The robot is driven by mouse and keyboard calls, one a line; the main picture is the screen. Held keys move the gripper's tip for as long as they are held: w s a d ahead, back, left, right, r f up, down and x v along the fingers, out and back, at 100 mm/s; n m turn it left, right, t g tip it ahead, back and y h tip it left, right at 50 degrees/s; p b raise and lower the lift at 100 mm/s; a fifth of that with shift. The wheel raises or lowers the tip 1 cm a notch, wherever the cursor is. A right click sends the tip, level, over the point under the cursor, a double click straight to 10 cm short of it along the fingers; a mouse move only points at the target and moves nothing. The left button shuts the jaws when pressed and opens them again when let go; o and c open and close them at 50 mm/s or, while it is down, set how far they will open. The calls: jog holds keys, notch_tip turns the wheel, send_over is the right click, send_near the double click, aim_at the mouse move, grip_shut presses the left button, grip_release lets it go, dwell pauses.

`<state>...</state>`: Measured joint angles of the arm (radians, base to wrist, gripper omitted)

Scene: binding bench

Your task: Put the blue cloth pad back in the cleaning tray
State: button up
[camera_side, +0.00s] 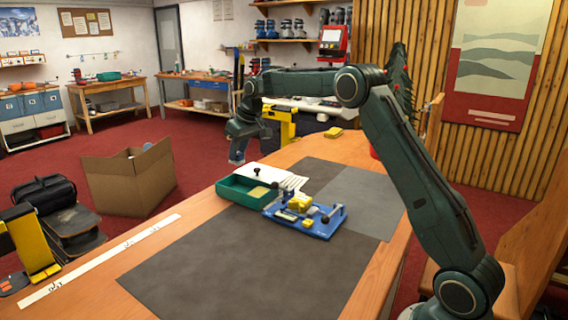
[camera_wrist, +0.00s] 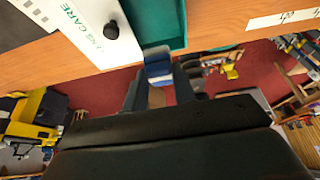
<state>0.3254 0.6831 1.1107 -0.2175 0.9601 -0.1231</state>
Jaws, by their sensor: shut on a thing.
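The green cleaning tray (camera_side: 232,196) stands on the bench and looks open, with a pale yellowish piece inside. Its green wall also shows at the top of the wrist view (camera_wrist: 180,22). My gripper (camera_side: 238,161) points down beyond the tray's far left corner, apart from it. It is shut on the blue cloth pad (camera_wrist: 159,72), which shows between the fingers in the wrist view with a paler band across it. In the side view the pad is small and hard to tell from the fingers.
A white panel with a black knob (camera_wrist: 111,31) lies beside the tray. A blue fixture (camera_side: 318,229) with yellow blocks stands right of the tray on the dark mat (camera_side: 235,265). A white strip (camera_side: 102,260) runs along the bench's left edge. A cardboard box (camera_side: 128,180) stands on the floor.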

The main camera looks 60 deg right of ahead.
jog(key=shift+f, duration=4.75)
jog(key=shift+f, duration=0.1)
jog(key=o, duration=0.7)
jog(key=shift+v, duration=6.1)
jog(key=shift+w, duration=0.1)
